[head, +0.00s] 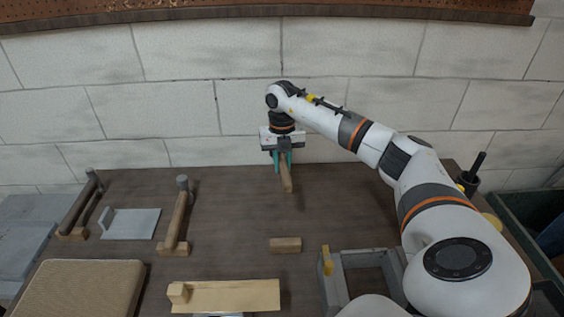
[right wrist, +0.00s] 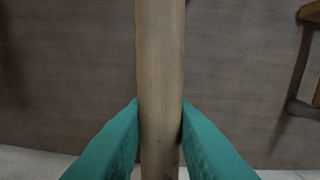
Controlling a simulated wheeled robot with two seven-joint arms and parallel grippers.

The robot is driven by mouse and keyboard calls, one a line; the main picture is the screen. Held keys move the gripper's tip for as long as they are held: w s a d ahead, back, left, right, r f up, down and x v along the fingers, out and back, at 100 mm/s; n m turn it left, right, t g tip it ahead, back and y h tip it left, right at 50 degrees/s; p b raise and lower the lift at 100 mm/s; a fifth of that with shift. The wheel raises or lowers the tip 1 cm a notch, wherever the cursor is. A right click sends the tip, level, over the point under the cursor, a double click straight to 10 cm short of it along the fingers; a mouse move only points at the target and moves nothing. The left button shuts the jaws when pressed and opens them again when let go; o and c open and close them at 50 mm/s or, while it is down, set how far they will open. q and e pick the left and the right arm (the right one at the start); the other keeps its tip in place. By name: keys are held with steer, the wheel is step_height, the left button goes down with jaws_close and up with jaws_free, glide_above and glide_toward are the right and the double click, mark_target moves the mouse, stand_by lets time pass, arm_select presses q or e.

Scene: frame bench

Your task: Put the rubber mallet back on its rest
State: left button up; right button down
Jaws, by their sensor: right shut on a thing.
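My right gripper (head: 283,165) is shut on a wooden handle (head: 288,180) near the back of the bench, close to the wall. In the right wrist view the handle (right wrist: 160,70) runs straight between the teal fingers (right wrist: 160,125). No mallet head shows on it in either view, so I cannot tell for sure that it is the rubber mallet. To the left stands a wooden piece with a grey round end (head: 176,220). Farther left is a similar wooden piece with a dark bar (head: 82,205). I cannot tell which is the rest. My left gripper is out of view.
A small wooden block (head: 285,245) lies mid-bench. A pale board (head: 235,296), a grey frame (head: 333,288) and a tan pad (head: 85,290) are nearer. A grey plate (head: 132,224) lies left. A dark holder (head: 467,182) stands right. Bench around the gripper is clear.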

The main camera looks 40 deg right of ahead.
steer(key=shift+w+d, duration=0.1)
step_height(320, 180, down, 2)
steer(key=shift+f+b, duration=0.1)
steer(key=shift+b, duration=0.4)
steer(key=shift+f+b, duration=1.35)
steer(key=shift+f, duration=1.1)
steer(key=shift+f+b, duration=0.85)
steer(key=shift+f, duration=0.6)
steer(key=c, duration=1.2)
jaws_free()
steer(key=shift+o, duration=0.2)
